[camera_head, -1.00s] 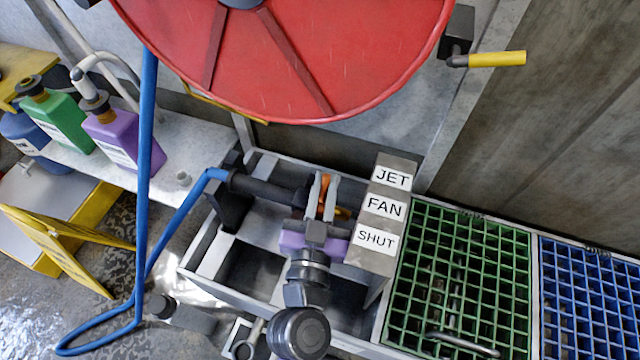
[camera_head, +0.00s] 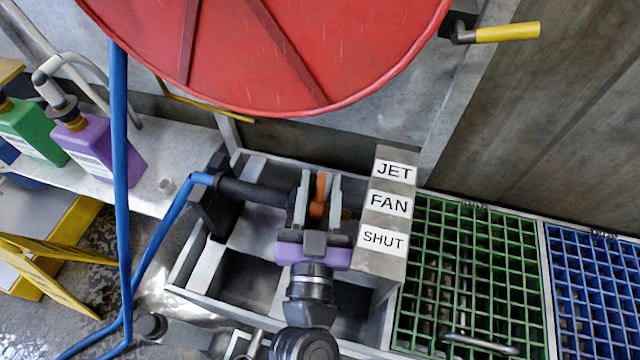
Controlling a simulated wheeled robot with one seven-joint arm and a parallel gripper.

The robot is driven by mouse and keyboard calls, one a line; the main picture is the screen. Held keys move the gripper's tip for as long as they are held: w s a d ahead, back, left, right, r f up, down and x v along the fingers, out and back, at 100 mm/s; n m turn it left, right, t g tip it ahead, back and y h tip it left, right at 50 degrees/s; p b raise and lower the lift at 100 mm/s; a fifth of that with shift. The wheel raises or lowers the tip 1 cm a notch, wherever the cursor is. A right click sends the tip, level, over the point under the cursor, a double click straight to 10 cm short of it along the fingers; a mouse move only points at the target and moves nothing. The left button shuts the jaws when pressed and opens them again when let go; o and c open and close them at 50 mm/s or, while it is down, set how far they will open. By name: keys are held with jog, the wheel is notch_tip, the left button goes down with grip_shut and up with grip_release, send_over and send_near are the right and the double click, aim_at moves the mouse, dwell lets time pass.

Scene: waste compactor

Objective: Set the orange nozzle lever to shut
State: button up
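The orange nozzle lever (camera_head: 320,190) stands up from the dark nozzle (camera_head: 255,193), which lies in a grey tray-like holder (camera_head: 215,293). My gripper (camera_head: 320,182) reaches over the nozzle from the front, with one finger on each side of the lever. The fingers are apart, and narrow gaps seem to show between them and the lever. A grey label block (camera_head: 385,262) stands to the right, with JET at the back, FAN in the middle and SHUT (camera_head: 383,239) at the front. The lever's top lies about between the JET and FAN rows. My gripper hides part of the nozzle.
A blue hose (camera_head: 122,190) hangs at the left and joins the nozzle. A large red reel (camera_head: 265,50) overhangs the back. Green (camera_head: 470,270) and blue (camera_head: 600,290) grates lie right. Purple (camera_head: 105,145) and green (camera_head: 35,130) bottles stand on the left shelf.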

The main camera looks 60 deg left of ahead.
aim_at(320, 194)
jog(key=b+v, duration=0.2)
jog(key=v, duration=0.4)
jog(key=shift+s+d+f, duration=0.2)
jog(key=shift+d, duration=0.05)
jog(key=shift+s+d, duration=0.4)
jog(key=shift+d, duration=0.05)
